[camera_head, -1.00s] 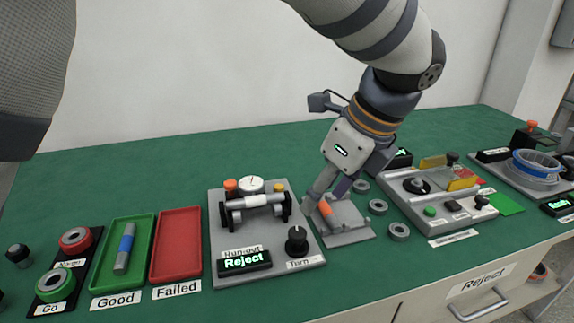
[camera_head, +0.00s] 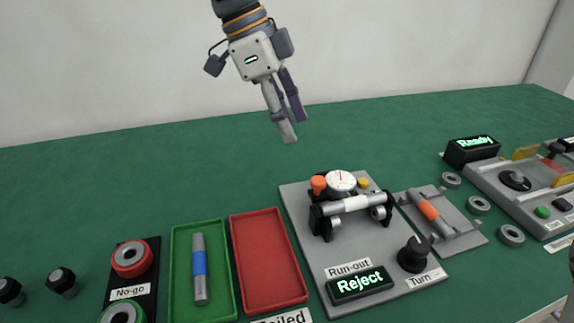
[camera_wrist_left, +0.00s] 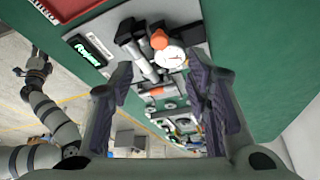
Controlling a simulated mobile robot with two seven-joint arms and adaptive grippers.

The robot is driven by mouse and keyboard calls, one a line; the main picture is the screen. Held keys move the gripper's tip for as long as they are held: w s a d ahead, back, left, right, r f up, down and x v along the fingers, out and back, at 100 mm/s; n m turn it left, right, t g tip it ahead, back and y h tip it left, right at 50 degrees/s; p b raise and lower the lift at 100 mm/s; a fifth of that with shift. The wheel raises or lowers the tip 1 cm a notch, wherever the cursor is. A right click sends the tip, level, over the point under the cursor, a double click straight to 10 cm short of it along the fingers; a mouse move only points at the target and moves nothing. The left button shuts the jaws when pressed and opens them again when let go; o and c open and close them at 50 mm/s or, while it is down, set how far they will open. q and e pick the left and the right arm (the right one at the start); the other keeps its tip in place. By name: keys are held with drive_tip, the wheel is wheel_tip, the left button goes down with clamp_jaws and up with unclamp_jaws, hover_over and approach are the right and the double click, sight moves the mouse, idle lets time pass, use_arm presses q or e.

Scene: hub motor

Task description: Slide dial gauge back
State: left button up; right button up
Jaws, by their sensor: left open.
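The dial gauge (camera_head: 341,181) has a round white face with a red needle. It sits at the back of the grey run-out station (camera_head: 318,262), between an orange knob (camera_head: 318,185) and a small yellow knob (camera_head: 363,184). A grey shaft with a white band (camera_head: 355,203) lies across the black supports just in front of it. My left gripper (camera_head: 295,125) is open and empty, above and behind the gauge, clear of it. In the left wrist view the gauge (camera_wrist_left: 171,59) shows beyond the open fingers. My other arm shows at the lower left there; its small dark end is unclear.
The station's display (camera_head: 360,284) reads "Reject", with a black turn knob (camera_head: 413,255) beside it. A red tray (camera_head: 268,262) and a green tray (camera_head: 203,225) holding a blue-banded shaft stand left. An orange-banded shaft (camera_head: 430,212) lies on a grey plate to the right. The table behind is clear.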

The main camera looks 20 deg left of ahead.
sight(318, 180)
use_arm(q)
drive_tip(key=x, duration=1.2)
drive_tip(key=shift+d+r, duration=0.1)
drive_tip(key=shift+d, duration=0.15)
use_arm(e)
drive_tip(key=shift+s+d+f, duration=0.1)
drive_tip(key=shift+d+f, duration=0.05)
drive_tip(key=shift+d, duration=0.05)
use_arm(q)
clamp_jaws()
drive_tip(key=shift+w+a+f+b, duration=0.15)
drive_tip(key=shift+w+a+b, duration=0.2)
drive_tip(key=shift+w, duration=0.25)
drive_tip(key=shift+w+a+f+b, duration=0.15)
drive_tip(key=shift+w+a+b, duration=0.2)
drive_tip(key=shift+w, duration=0.3)
drive_tip(key=shift+w+a+r, duration=0.15)
drive_tip(key=shift+w+a, duration=0.05)
drive_tip(key=shift+a, duration=0.05)
drive_tip(key=shift+r, duration=0.25)
use_arm(e)
drive_tip(key=shift+s+f+g, duration=0.3)
drive_tip(key=shift+s+f, duration=0.45)
drive_tip(key=shift+s, duration=0.05)
